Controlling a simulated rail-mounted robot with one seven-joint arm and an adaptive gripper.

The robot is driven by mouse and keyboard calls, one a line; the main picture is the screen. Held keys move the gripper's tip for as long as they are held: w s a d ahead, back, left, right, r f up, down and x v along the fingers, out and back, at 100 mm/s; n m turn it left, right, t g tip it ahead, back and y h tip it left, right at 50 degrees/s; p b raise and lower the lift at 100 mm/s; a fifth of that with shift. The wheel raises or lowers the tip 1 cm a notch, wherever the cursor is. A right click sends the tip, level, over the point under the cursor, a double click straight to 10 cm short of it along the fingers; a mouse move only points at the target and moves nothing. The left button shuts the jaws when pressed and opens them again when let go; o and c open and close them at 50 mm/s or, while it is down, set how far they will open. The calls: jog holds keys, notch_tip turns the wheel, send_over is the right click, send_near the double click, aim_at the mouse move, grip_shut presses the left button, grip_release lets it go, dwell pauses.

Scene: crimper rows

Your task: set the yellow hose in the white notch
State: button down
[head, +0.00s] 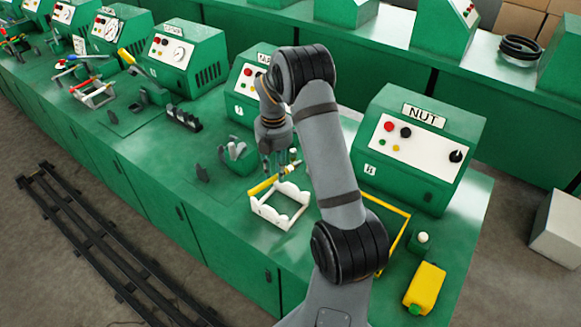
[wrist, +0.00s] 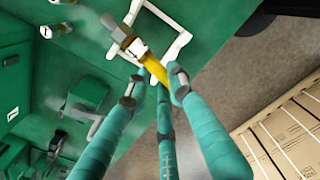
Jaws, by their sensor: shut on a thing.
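The yellow hose (head: 262,186) is in my gripper (head: 278,170), at the back left edge of the white notched frame (head: 269,214) on the green bench. In the wrist view the hose (wrist: 154,67) lies between the fingertips of my gripper (wrist: 160,76), with a grey and white fitting (wrist: 128,42) along it. The white frame (wrist: 181,41) shows just beyond the hose there. The hose looks slanted at the frame's edge; I cannot tell whether it touches a notch. My fingers hide part of the hose.
The green NUT machine (head: 417,150) stands to the right. A yellow bottle (head: 425,289) and a green block with a white knob (head: 420,241) are at the front right. A yellow bar frame (head: 396,240) lies behind my arm.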

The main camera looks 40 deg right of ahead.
aim_at(291, 169)
jog(key=d+n, duration=0.1)
jog(key=d+f, duration=0.1)
jog(key=d, duration=0.1)
jog(key=s+d+f+n, duration=0.1)
jog(key=shift+d+f+n, duration=0.2)
jog(key=shift+d+n, duration=0.05)
jog(key=shift+n, duration=0.05)
jog(key=shift+d+f, duration=0.15)
jog(key=shift+f, duration=0.05)
notch_tip(291, 169, down, 10)
jog(key=b, duration=0.8)
jog(key=shift+f, duration=0.2)
jog(key=shift+s, duration=0.1)
jog(key=c, duration=1.5)
grip_release()
jog(key=shift+o, duration=0.2)
notch_tip(291, 169, up, 12)
jog(key=shift+r, duration=0.1)
